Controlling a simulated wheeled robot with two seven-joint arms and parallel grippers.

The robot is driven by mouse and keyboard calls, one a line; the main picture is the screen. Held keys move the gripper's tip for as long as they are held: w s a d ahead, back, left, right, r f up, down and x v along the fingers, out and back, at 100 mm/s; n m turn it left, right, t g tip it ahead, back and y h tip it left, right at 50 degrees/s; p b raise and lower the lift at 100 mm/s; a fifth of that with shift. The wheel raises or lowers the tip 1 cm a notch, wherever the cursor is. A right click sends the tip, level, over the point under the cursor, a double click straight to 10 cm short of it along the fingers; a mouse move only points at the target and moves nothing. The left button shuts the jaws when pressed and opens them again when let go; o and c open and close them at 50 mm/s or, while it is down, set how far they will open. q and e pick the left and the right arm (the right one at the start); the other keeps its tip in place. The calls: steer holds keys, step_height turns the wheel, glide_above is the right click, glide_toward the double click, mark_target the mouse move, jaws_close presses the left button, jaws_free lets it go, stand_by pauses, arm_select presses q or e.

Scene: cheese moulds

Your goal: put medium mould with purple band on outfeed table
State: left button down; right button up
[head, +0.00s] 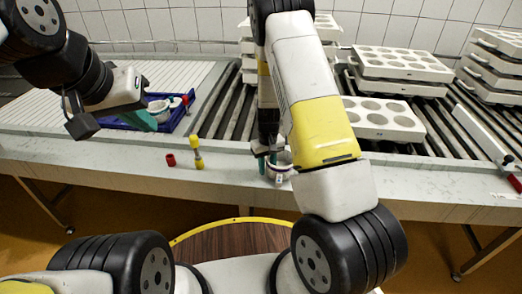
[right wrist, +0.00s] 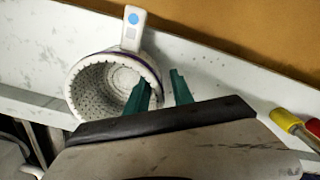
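A white perforated mould with a thin purple band (right wrist: 85,70) stands near the counter's front edge, with its open top and a handle bearing a blue dot in the right wrist view. It shows in the head view (head: 281,174), partly hidden by my right gripper. My right gripper (right wrist: 160,90) is open, its green fingers on either side of the mould's near wall, one over the opening and one outside. I cannot tell whether they touch it. My left gripper (head: 140,118) hangs at the upper left by a blue tray (head: 178,121); its finger gap is unclear.
The tray holds white moulds and something red. A ribbed white surface (head: 165,75) lies left of the rollers (head: 225,110). Mould blocks (head: 385,120) occupy the right.

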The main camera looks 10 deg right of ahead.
step_height(320, 180, up, 12)
steer(key=shift+r, duration=0.2)
steer(key=s+r+m+t+y, duration=0.15)
steer(key=s+r, duration=0.25)
steer(key=r, duration=0.7)
steer(key=s+r+t, duration=0.4)
steer(key=s+r, duration=1.1)
steer(key=s, duration=0.5)
steer(key=shift+d+r+m+t+y, duration=0.35)
